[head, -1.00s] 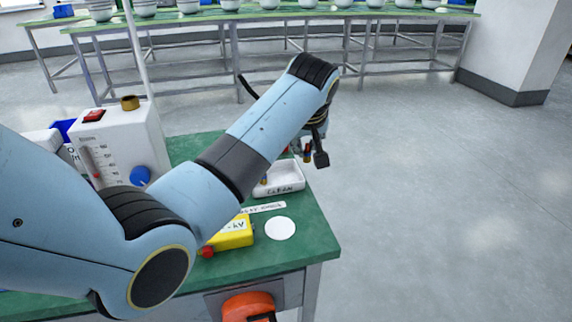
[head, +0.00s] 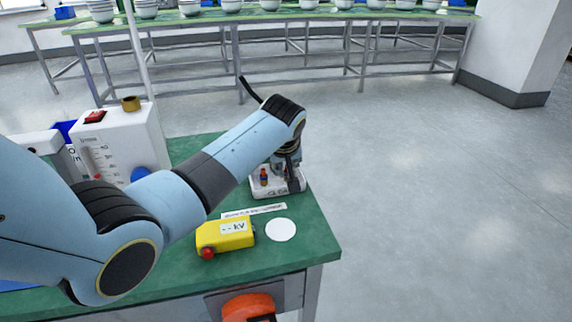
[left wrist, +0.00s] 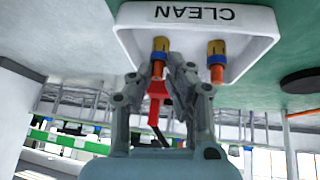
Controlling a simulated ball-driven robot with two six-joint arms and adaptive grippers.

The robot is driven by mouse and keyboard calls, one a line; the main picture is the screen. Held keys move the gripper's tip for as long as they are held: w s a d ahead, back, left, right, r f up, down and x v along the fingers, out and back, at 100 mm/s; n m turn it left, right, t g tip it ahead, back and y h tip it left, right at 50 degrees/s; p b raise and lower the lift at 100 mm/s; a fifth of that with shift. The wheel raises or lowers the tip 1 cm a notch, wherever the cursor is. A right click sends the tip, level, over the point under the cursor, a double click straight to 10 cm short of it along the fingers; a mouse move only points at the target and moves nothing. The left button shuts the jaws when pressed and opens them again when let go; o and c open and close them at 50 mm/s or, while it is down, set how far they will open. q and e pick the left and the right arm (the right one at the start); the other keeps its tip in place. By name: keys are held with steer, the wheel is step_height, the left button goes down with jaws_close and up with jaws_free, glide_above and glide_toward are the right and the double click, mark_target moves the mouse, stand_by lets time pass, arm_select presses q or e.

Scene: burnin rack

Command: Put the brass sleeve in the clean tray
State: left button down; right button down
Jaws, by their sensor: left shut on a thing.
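The clean tray (head: 293,187) is white and sits near the far right corner of the green bench. Its label reads CLEAN upside down in the left wrist view (left wrist: 262,46). My left gripper (head: 283,171) is low at the tray, with its fingers (left wrist: 160,74) closed on a brass sleeve (left wrist: 160,46) with a blue band and orange end. A red part with a dark stem shows between the fingers. A similar brass-topped piece (left wrist: 217,48) stands apart in the tray; it shows in the head view (head: 263,175). Whether the held sleeve touches the tray floor is unclear. My right gripper is not in view.
A yellow box (head: 225,234) with a kV display and red knob lies nearer on the bench, beside a white disc (head: 280,229). A white flowmeter box (head: 130,140) with a brass ring (head: 130,103) on top stands left. Open floor lies right of the bench.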

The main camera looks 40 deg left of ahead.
arm_select(q)
steer(key=c, duration=1.3)
jaws_free()
steer(key=shift+f, duration=0.1)
steer(key=shift+s+d+r, duration=0.1)
steer(key=shift+r, duration=0.35)
steer(key=p+v, duration=0.2)
steer(key=v, duration=0.9)
steer(key=shift+s+d+r, duration=0.1)
steer(key=shift+s+r, duration=0.05)
